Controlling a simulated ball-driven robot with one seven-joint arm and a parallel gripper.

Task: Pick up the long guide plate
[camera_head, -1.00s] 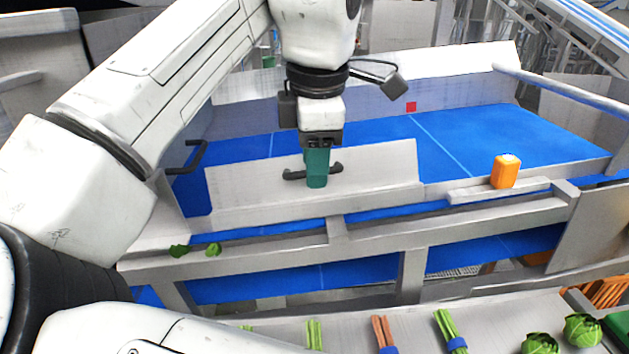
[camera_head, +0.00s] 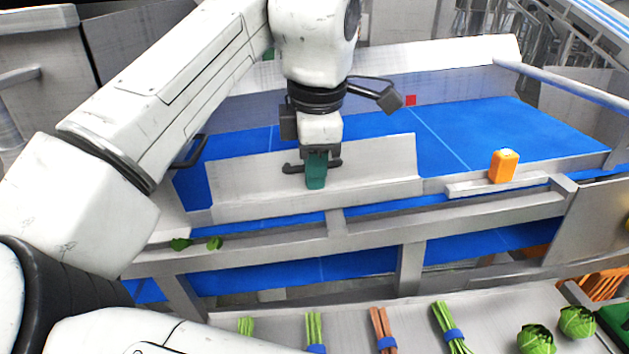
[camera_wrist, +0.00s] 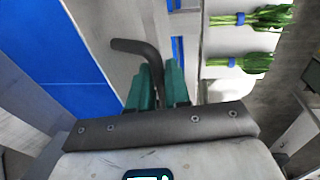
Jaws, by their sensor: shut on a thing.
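The long guide plate (camera_head: 380,165) is a pale grey metal plate with a black bar handle (camera_head: 291,169). It stands tilted along the near side of the blue belt in the head view. My gripper (camera_head: 316,172) has green fingers and is shut on the handle near its middle. In the wrist view the handle (camera_wrist: 138,48) curves out from between the green fingers (camera_wrist: 157,88). The fingers hide the middle of the handle. The plate still appears to rest on the frame.
A second black handle (camera_head: 188,155) is at the left. Leafy bits (camera_head: 197,244) lie on the near frame. Bundled vegetables (camera_head: 384,330) and green heads (camera_head: 538,338) lie in front.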

